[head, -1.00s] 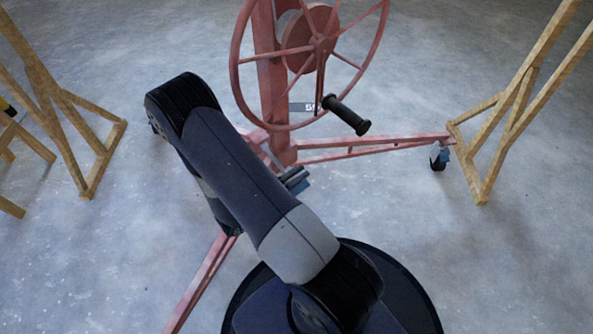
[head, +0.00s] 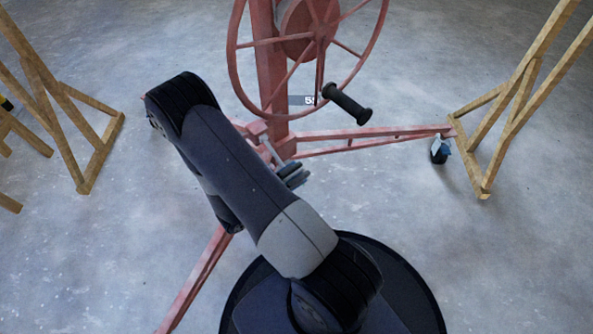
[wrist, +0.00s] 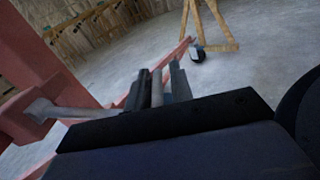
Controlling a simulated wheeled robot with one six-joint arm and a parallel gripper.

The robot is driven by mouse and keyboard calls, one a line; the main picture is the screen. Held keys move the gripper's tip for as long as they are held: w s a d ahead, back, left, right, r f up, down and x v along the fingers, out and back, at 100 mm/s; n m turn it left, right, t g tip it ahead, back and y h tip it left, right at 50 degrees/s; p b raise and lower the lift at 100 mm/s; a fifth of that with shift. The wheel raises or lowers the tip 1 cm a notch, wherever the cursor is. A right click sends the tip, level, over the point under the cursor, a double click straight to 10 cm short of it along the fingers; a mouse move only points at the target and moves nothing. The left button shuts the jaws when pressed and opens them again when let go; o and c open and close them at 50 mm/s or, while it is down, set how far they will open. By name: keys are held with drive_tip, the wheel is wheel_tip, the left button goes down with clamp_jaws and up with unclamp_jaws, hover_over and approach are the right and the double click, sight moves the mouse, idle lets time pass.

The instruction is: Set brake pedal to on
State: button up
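The red panel lift's mast (head: 272,75) stands ahead of me; its base also shows at the left in the wrist view (wrist: 28,70). A grey metal lever (wrist: 62,111) sticks out from the red bracket there; I cannot tell whether it is the brake pedal. A caster (head: 439,151) with a small blue tab is at the end of the right leg, far from my gripper. My gripper (head: 292,175) is low in front of the mast base, partly behind my arm. I see no clear grasp.
A red handwheel (head: 240,85) with a black handle (head: 347,104) is above my gripper. The red right leg (head: 375,137) and front-left leg (head: 197,282) cross the floor. Wooden frames stand at left (head: 88,165) and right (head: 484,175). Floor between the right leg and my base is clear.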

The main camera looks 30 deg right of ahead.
drive_tip(key=shift+o, duration=1.2)
drive_tip(key=shift+a+r, duration=0.1)
drive_tip(key=shift+a, duration=0.2)
drive_tip(key=s+a+p, duration=0.1)
drive_tip(key=a+p, duration=0.2)
drive_tip(key=a, duration=0.7)
drive_tip(key=shift+a, duration=0.1)
